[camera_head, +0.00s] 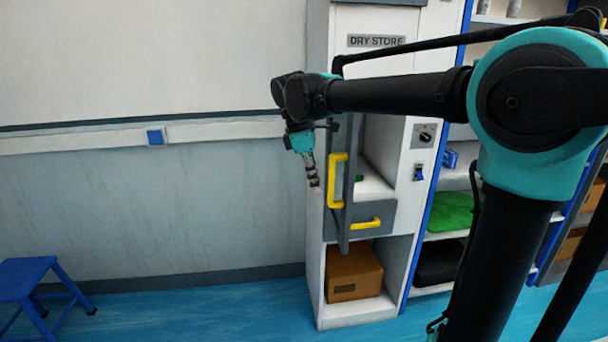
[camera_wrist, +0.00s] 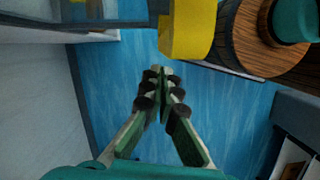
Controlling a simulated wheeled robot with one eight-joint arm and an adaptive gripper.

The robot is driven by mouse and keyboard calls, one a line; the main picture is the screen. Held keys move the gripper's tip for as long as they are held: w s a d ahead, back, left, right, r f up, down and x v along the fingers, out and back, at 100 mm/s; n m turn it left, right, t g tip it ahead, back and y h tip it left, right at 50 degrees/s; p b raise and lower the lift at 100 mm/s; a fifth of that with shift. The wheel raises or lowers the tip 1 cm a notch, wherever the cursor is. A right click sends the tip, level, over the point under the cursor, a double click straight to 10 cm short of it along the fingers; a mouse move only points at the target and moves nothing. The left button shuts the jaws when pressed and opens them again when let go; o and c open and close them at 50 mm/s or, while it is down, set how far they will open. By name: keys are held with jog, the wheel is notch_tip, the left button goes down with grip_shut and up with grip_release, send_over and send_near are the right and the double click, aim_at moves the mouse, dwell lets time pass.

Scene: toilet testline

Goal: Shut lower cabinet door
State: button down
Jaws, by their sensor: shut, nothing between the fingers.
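The cabinet door (camera_head: 346,190) is a narrow grey panel seen nearly edge-on in the head view. It stands swung open in front of the white cabinet marked "DRY STORE", with the compartment behind it exposed. Its tall yellow handle (camera_head: 331,182) faces left. My gripper (camera_head: 314,184) points down just left of this handle, and appears apart from it. In the wrist view my gripper (camera_wrist: 160,72) has its fingertips together and empty. A yellow handle part (camera_wrist: 187,30) lies just above and right of the fingertips there.
A grey drawer with a yellow handle (camera_head: 366,224) is below the compartment. A cardboard box (camera_head: 353,273) sits in the open bottom bay. Shelves stand at right. A blue stool (camera_head: 28,278) is at far left.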

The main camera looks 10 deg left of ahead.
jog(key=shift+d, duration=0.75)
jog(key=shift+d, duration=0.1)
